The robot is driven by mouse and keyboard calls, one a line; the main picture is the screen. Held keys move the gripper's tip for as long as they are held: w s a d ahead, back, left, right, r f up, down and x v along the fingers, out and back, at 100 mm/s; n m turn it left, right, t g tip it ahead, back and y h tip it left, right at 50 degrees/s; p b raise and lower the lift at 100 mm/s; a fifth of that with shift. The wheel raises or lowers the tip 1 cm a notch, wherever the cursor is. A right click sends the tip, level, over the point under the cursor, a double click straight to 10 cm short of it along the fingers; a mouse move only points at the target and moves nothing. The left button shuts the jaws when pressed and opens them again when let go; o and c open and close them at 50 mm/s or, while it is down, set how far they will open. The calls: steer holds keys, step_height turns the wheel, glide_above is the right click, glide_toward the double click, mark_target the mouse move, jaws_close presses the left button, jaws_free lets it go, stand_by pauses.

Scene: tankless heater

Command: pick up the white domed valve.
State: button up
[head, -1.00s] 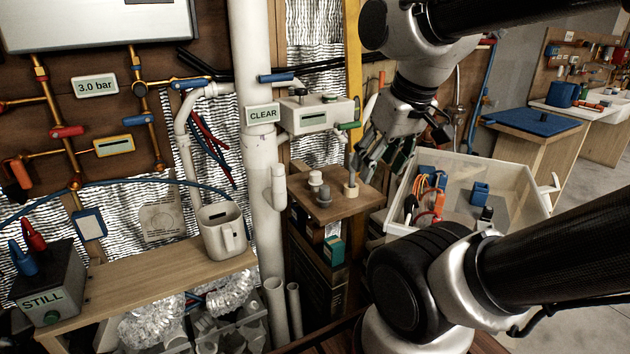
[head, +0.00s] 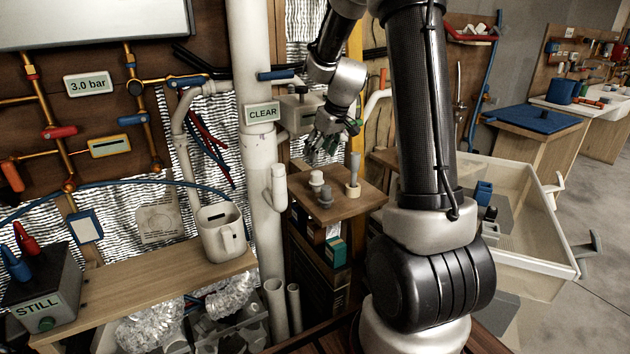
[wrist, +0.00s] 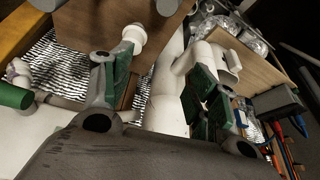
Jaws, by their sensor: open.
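The white domed valve (head: 316,181) stands upright on a small wooden shelf (head: 350,206), just behind and left of a grey valve (head: 325,197). My gripper (head: 322,146) hangs above the white domed valve, apart from it, with its green-padded fingers spread and nothing between them. In the wrist view my gripper (wrist: 162,82) is also open. A white rounded piece that looks like the valve (wrist: 134,36) shows there beside the left finger pad, against the wooden shelf (wrist: 100,22). The grey valve cannot be made out there.
A pale upright stick in a cream holder (head: 352,190) stands right of the valves. A thick white pipe (head: 262,190) rises left of the shelf, and a grey-white box (head: 300,112) is behind my gripper.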

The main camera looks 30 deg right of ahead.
glide_toward(314, 179)
steer(key=w+f, duration=0.1)
steer(key=d+f, duration=0.1)
steer(key=f, duration=0.1)
steer(key=w+f, duration=0.1)
steer(key=shift+w+d+f, duration=0.15)
steer(key=shift+w, duration=0.15)
steer(key=x, duration=0.7)
steer(key=shift+w+f, duration=0.25)
steer(key=shift+w, duration=0.2)
steer(key=c, duration=1.2)
steer(key=shift+o, duration=0.2)
steer(key=shift+r, duration=0.1)
